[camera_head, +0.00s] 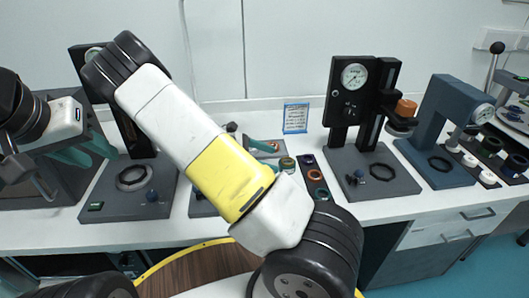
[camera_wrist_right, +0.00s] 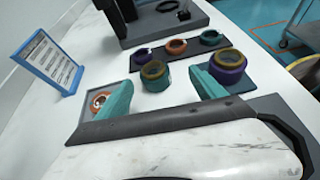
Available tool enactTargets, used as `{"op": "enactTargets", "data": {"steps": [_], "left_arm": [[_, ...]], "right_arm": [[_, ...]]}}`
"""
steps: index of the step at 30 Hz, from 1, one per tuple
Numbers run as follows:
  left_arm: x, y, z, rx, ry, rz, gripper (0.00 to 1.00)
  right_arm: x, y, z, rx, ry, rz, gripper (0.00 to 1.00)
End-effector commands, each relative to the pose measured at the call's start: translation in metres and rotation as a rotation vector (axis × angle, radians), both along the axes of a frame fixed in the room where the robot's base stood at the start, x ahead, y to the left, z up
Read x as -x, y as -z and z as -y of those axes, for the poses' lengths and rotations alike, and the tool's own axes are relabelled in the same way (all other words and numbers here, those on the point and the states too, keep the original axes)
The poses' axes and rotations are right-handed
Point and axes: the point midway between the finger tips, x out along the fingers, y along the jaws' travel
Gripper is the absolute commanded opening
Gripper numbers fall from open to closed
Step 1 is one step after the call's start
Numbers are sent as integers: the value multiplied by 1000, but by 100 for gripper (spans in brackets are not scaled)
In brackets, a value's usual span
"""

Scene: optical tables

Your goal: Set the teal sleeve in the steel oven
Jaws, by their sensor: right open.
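The teal sleeve (camera_wrist_right: 155,78) stands upright on the white bench with an olive ring at its top. It also shows in the head view (camera_head: 287,163), beside my right arm. My right gripper (camera_wrist_right: 162,82) is open, its two teal fingers to either side of the sleeve in the picture; I cannot tell if they touch it. In the head view my arm hides most of this gripper. My left gripper (camera_head: 98,155) is at the far left, its teal fingers apart and empty. I cannot make out the steel oven for certain; a dark grey body stands behind my left gripper.
A purple ring piece (camera_wrist_right: 229,68) stands close behind the right finger. An orange ring (camera_wrist_right: 98,100) lies on a grey plate by the left finger. A dark tray (camera_wrist_right: 160,58) holds three rings. A blue-framed sign (camera_head: 295,117) and a gauge press (camera_head: 352,105) stand behind.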

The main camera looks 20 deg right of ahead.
Motion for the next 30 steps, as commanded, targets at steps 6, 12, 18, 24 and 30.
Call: {"op": "enactTargets", "data": {"steps": [6,12,18,24,30], "left_arm": [[0,0,0,0,0,0,36],[0,0,0,0,0,0,36],[0,0,0,0,0,0,36],[0,0,0,0,0,0,36],[0,0,0,0,0,0,36]], "right_arm": [[-4,3,9,50,-32,-30,79],[0,12,29,50,-32,-29,79],[4,25,57,49,-30,-30,79],[7,31,72,47,-32,-27,79],[7,32,72,46,-32,-26,79]]}}
